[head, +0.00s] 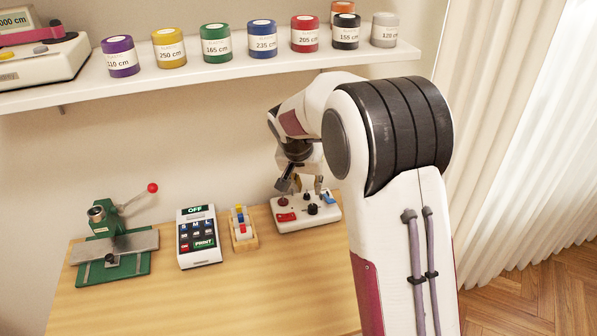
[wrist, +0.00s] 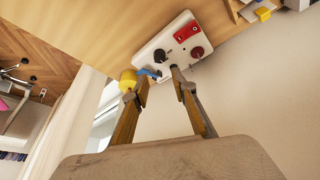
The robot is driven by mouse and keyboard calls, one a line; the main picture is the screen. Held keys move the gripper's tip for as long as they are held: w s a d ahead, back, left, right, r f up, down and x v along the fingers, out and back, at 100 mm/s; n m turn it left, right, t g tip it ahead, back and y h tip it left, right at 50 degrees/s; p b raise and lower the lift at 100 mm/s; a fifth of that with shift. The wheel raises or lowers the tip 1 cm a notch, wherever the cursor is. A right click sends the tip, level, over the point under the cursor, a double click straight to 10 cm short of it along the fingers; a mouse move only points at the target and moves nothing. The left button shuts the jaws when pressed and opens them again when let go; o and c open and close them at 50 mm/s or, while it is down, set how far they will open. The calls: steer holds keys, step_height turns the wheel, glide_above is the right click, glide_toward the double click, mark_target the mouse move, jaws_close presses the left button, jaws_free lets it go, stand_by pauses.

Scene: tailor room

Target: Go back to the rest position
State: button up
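My gripper (head: 304,186) hangs over the white control box (head: 322,213) at the back of the table, partly hidden behind my arm. In the wrist view my gripper (wrist: 154,84) has its two fingers spread apart with nothing held between them. The control box (wrist: 146,56) lies beyond the fingertips there, with a red rocker switch (wrist: 186,31), a black knob (wrist: 160,56), a dark red knob (wrist: 197,52) and a blue lever (wrist: 150,73). A yellow round piece (wrist: 127,79) shows by the left fingertip; I cannot tell whether they touch.
On the wooden table (head: 215,300) stand a green press (head: 112,262) with a red-balled lever, a label printer (head: 198,238) and a small switch block (head: 242,228). A shelf (head: 210,75) with several coloured spools runs above. A curtain (head: 520,140) hangs at right. The table's front is clear.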

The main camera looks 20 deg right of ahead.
steer(key=shift+n, duration=0.3)
steer(key=s+a+r+n+y, duration=0.1)
steer(key=s+r, duration=0.3)
steer(key=s, duration=0.8)
steer(key=s+a+r+n+t+y, duration=0.1)
steer(key=s+r, duration=0.3)
steer(key=s, duration=0.9)
steer(key=s+a+r+n+t, duration=0.1)
steer(key=s+a+r+n, duration=0.2)
steer(key=s, duration=1)
steer(key=shift+r+y, duration=0.4)
steer(key=shift+r, duration=0.35)
steer(key=shift+s+a, duration=0.1)
steer(key=shift+c, duration=0.4)
